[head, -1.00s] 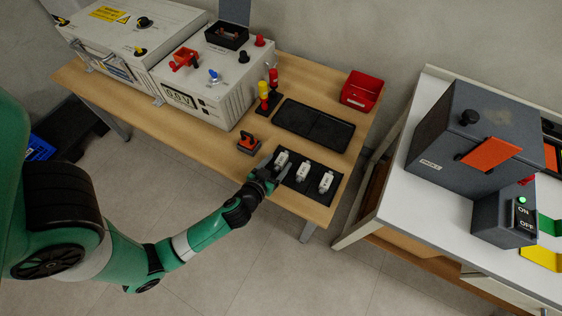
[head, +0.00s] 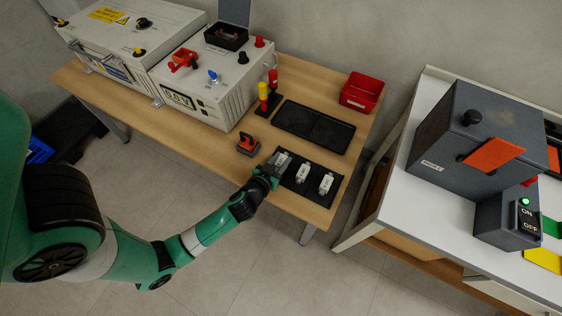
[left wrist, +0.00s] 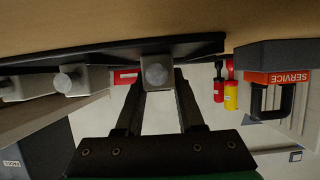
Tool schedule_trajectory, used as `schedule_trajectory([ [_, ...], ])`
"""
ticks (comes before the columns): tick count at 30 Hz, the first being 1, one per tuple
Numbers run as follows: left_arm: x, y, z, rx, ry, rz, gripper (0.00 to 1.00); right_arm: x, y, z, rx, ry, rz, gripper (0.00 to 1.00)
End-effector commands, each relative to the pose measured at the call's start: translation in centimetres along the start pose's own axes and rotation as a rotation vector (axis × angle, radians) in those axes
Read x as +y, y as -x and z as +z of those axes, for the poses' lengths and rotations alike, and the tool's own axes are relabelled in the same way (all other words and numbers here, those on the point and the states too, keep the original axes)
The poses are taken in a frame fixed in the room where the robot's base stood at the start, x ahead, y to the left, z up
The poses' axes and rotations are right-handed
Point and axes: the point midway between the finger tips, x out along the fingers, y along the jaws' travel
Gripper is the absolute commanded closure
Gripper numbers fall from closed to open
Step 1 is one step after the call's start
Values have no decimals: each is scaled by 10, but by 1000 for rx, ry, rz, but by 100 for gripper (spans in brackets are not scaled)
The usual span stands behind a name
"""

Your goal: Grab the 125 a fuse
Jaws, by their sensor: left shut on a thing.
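Three white fuses lie in a row on a black tray (head: 310,194) near the table's front right corner: the left fuse (head: 283,159), the middle fuse (head: 303,172) and the right fuse (head: 326,183). Their ratings are too small to read. My left gripper (head: 275,166) is shut on the left fuse, at the tray's left end. In the left wrist view, the round metal end of this fuse (left wrist: 157,72) sits between the two fingers. The other fuses show to its left there. My right gripper is not in view.
A black-and-orange service handle (head: 248,144) stands left of the tray. Behind are an empty black tray (head: 314,127), red and yellow probes (head: 264,96) and a red bin (head: 361,92). A white bench with a grey box (head: 470,135) stands right, across a gap.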

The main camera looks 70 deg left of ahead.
Motion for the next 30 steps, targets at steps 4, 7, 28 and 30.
schedule_trajectory([
  [4, 0, 0, 0, 0, 0, 0, 100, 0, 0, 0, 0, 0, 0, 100],
  [7, 0, 1, -2, 0, 0, 0, 100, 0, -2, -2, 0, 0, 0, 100],
  [28, -83, 75, -91, -6, 8, -6, 100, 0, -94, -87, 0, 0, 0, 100],
  [30, -92, 80, -94, -1, 9, -11, 100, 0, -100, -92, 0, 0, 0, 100],
])
